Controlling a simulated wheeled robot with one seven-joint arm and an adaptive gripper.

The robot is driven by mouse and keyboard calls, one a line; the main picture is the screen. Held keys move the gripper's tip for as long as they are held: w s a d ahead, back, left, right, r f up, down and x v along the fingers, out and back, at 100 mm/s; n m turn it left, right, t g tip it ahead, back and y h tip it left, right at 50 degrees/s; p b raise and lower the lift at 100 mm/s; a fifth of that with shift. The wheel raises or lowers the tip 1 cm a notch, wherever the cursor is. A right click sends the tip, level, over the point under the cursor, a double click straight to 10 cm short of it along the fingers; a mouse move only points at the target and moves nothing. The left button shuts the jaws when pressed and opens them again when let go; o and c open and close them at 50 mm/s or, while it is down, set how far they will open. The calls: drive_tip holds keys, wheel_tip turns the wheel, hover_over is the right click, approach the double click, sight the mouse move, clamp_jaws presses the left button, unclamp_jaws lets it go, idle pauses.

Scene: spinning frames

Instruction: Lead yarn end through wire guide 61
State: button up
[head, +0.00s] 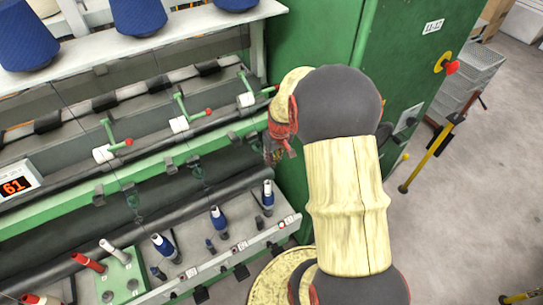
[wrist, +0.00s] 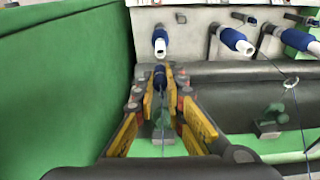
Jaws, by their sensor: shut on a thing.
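In the wrist view my gripper (wrist: 163,84) has its yellow fingers drawn together at the tips. It holds the yarn end, which is too thin to make out clearly; a faint bluish line runs down between the fingers. A dark blue piece shows at the fingertips, and I cannot tell whether it is held or behind them. A green bracket (wrist: 163,118) shows between the fingers, lower down. A pale wire guide ring (wrist: 291,82) is to the right, with a thread at it. In the head view my gripper (head: 273,150) is mostly hidden by my arm. A display (head: 15,186) reads 61.
Blue bobbins (head: 165,247) stand in a row along the lower rail. White-and-green arms with red knobs (head: 181,122) sit above. A green end panel (wrist: 70,80) rises close on my gripper's left.

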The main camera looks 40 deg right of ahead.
drive_tip(key=s, duration=0.1)
drive_tip(key=s+r, duration=0.1)
drive_tip(key=s+a+r+p, duration=0.1)
drive_tip(key=s, duration=0.1)
